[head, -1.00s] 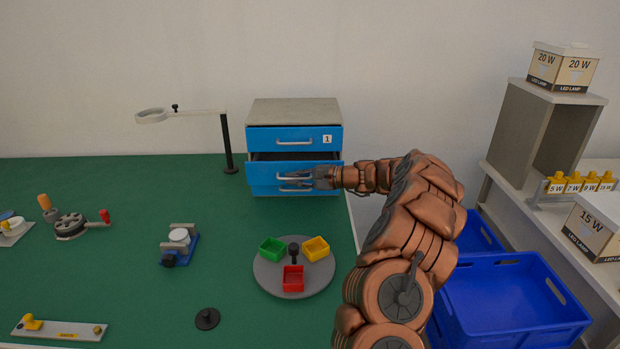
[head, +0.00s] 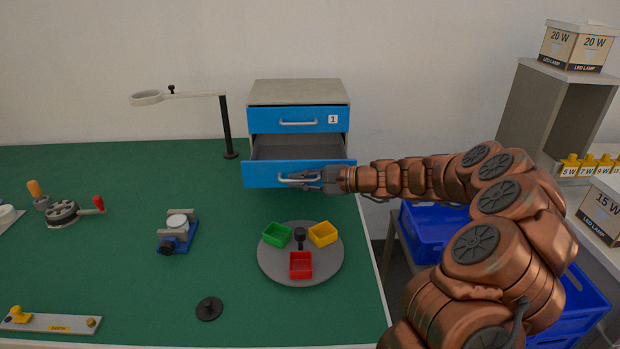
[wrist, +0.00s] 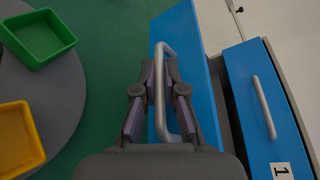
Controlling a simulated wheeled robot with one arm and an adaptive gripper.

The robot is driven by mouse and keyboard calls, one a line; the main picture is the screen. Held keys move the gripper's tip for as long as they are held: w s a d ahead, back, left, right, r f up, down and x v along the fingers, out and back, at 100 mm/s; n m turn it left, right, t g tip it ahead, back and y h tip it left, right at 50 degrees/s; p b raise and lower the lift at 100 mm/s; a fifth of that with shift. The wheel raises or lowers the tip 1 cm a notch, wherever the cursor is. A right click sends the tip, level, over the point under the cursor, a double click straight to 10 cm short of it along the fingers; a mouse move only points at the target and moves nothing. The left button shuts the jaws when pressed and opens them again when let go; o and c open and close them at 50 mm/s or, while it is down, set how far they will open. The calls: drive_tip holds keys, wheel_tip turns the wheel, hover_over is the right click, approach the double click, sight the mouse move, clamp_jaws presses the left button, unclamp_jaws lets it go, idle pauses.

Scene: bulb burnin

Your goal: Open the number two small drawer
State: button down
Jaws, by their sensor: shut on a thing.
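The small drawer cabinet (head: 299,92) stands at the back of the green table, with two blue drawers. The upper drawer (head: 266,116) bears the label 1 and is shut. The lower drawer (head: 262,178) is pulled well out, and its grey inside shows in the head view; the part of its front where a label could be is hidden by my gripper. My gripper (head: 304,179) is shut on the lower drawer's handle (wrist: 160,80). In the wrist view the fingers (wrist: 158,100) lie on either side of the grey bar. The upper drawer's handle (wrist: 264,108) is free.
A round grey turntable (head: 300,275) with green, yellow and red bins stands in front of the cabinet. A magnifier lamp (head: 226,125) stands left of it. A blue vise (head: 178,235) and a black disc (head: 209,308) are on the table. Blue crates (head: 436,225) stand right.

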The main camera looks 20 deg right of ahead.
drive_tip(key=shift+s+f, duration=0.1)
drive_tip(key=shift+s, duration=0.05)
drive_tip(key=c, duration=1.5)
unclamp_jaws()
drive_tip(key=v, duration=1.2)
